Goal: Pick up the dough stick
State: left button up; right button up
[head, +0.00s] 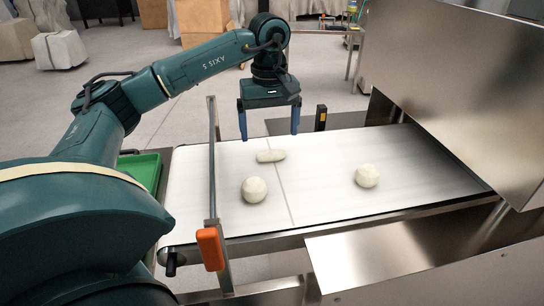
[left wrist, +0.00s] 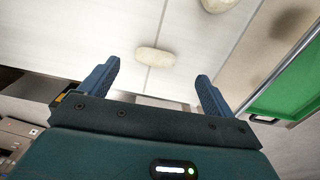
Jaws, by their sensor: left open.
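The dough stick (head: 271,156) is a short, pale, rounded roll lying on the white conveyor belt (head: 330,197), near a seam line. It also shows in the left wrist view (left wrist: 155,57), ahead of the fingertips and between their lines. My left gripper (head: 269,138) is open and empty, with its two blue fingers pointing down above the belt, close to the stick. In the left wrist view its fingers (left wrist: 158,72) are spread wide with nothing between them. My right gripper is not in view.
Two round dough balls (head: 254,189) (head: 367,176) lie on the belt. A steel machine housing (head: 455,90) stands at the right. A green tray (head: 146,170) is at the left.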

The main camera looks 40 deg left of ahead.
aim_at(271, 152)
pick_arm(q)
jog(key=f, duration=0.6)
jog(key=shift+w+a+f, duration=0.1)
jog(key=shift+w+f, duration=0.1)
jog(key=shift+w, duration=0.15)
jog(key=c, duration=1.1)
